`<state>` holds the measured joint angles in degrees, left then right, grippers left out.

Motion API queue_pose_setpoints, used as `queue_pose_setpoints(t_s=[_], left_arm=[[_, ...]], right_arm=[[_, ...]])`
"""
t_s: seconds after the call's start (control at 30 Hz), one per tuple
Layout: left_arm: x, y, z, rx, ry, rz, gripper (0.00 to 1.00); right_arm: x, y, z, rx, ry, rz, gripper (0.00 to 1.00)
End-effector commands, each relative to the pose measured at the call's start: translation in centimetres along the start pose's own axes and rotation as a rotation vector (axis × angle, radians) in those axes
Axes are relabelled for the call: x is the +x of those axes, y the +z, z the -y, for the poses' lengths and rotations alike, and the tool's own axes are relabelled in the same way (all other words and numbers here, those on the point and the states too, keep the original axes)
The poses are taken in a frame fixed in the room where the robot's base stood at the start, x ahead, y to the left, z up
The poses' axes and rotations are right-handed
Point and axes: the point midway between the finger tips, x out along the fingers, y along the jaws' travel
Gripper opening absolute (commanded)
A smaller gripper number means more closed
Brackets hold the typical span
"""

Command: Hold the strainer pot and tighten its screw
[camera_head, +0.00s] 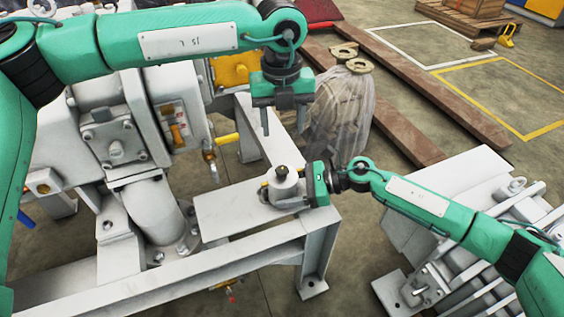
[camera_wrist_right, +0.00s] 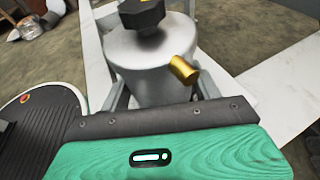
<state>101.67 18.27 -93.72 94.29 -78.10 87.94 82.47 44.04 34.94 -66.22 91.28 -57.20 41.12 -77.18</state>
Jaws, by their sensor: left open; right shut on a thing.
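The strainer pot (camera_head: 284,187) is a small light-grey cylinder standing upright on a flat white plate. Its dark screw (camera_head: 282,171) sits on top; in the right wrist view the screw (camera_wrist_right: 142,14) is a black hex head above the grey pot (camera_wrist_right: 150,58), with a brass fitting (camera_wrist_right: 184,69) on its side. My right gripper (camera_head: 296,198) comes in from the right and is shut around the pot's body. My left gripper (camera_head: 284,122) points down above and behind the pot, open and empty, with clear air between its fingers and the screw.
The white plate (camera_head: 225,212) rests on a metal frame (camera_head: 205,268). Grey machinery with a large pipe (camera_head: 155,208) stands at left. A plastic-wrapped object (camera_head: 340,115) stands behind the pot. More grey equipment (camera_head: 455,195) is at right under my right arm. Brown beams (camera_head: 420,90) lie on the floor.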

Motion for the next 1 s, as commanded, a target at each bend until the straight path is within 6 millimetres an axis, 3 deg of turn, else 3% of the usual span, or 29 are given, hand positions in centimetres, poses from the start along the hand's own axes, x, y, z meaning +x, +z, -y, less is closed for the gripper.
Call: queue_pose_setpoints(t_s=[0.23,0.7,1.0], left_arm=[[2.6,0.4,-0.2,-0.012,0.028,0.011,0.52],[11.1,0.4,-0.4,-0.010,0.024,0.011,0.52],[12.4,0.5,-0.4,-0.010,0.023,0.013,0.52]], right_arm=[[0.0,0.0,0.0,0.000,0.000,0.000,0.51],[0.0,0.0,0.0,0.000,0.000,0.000,0.51],[0.0,0.0,0.0,0.000,0.000,0.000,0.51]])
